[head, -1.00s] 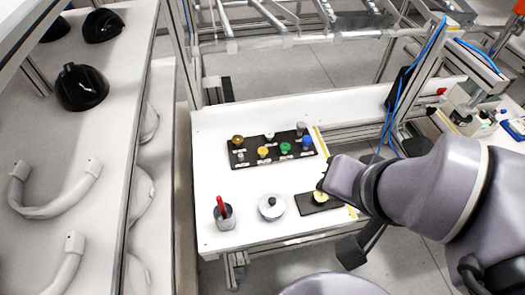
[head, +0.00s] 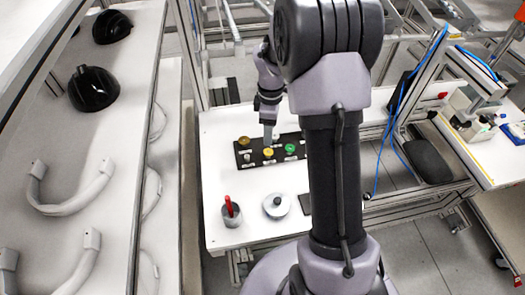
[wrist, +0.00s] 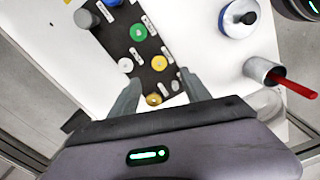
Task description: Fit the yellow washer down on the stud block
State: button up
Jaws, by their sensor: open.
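A yellow washer-like ring (head: 268,152) sits on the dark rack board (head: 240,163). It also shows in the wrist view (wrist: 158,63), between a green ring (wrist: 138,32) and a gold-brown piece (wrist: 153,99). My gripper (head: 270,138) is over the rack's back part. In the wrist view my gripper (wrist: 159,78) is open, its fingers apart on either side of the rack's gold end, with nothing held. The dark block at the table's front right, apparently the stud block (head: 306,203), is mostly hidden behind my arm; its top cannot be seen.
A grey cup with a red stick (head: 230,212) and a white round pot with a dark knob (head: 276,205) stand at the table's front. Shelves with black helmet shells (head: 93,88) rise at left. The white table's left part (head: 215,150) is clear.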

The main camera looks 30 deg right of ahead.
aim_at(269, 152)
notch_tip(269, 152, down, 9)
jog(key=b, duration=0.3)
jog(key=shift+f, duration=0.25)
dwell(0.4)
grip_shut()
